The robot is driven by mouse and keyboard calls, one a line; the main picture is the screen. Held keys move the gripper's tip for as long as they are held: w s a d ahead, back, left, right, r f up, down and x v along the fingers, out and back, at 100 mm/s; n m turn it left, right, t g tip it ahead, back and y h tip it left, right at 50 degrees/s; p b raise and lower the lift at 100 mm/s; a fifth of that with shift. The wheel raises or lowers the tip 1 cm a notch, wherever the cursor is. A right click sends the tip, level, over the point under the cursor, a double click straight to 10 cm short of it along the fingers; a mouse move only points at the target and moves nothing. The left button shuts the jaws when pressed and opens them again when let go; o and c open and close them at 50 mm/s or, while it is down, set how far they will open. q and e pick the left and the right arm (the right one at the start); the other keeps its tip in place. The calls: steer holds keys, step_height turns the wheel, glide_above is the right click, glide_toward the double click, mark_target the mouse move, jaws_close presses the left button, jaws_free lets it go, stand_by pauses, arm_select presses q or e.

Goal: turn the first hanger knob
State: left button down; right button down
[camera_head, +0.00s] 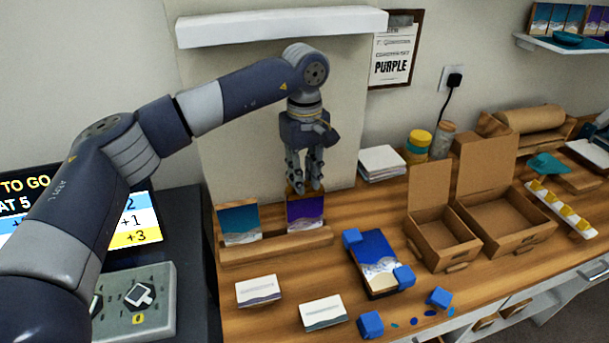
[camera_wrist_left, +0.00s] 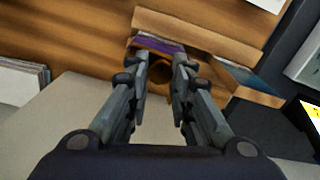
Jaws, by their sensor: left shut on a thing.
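My left gripper (camera_head: 304,187) points down at the back edge of an upright purple panel (camera_head: 305,212). The panel stands in a wooden rack (camera_head: 275,247). In the left wrist view the fingers (camera_wrist_left: 161,63) straddle a small wooden piece (camera_wrist_left: 160,74) just behind the purple panel (camera_wrist_left: 158,45). It looks like the hanger knob and is mostly hidden by the fingers; the gripper is closed on it. A teal panel (camera_head: 239,222) stands to the left in the same rack. My right gripper is not in view.
A blue and white panel (camera_head: 374,249) with blue blocks lies right of the rack. Two cards (camera_head: 258,291) lie in front. Open cardboard boxes (camera_head: 437,235) stand to the right. A white shelf (camera_head: 280,26) is on the wall above my arm.

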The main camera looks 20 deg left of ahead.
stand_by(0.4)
arm_select(q)
steer(key=c, duration=1.4)
jaws_free()
steer(key=shift+o, duration=0.2)
step_height(320, 180, up, 12)
steer(key=shift+f, duration=0.1)
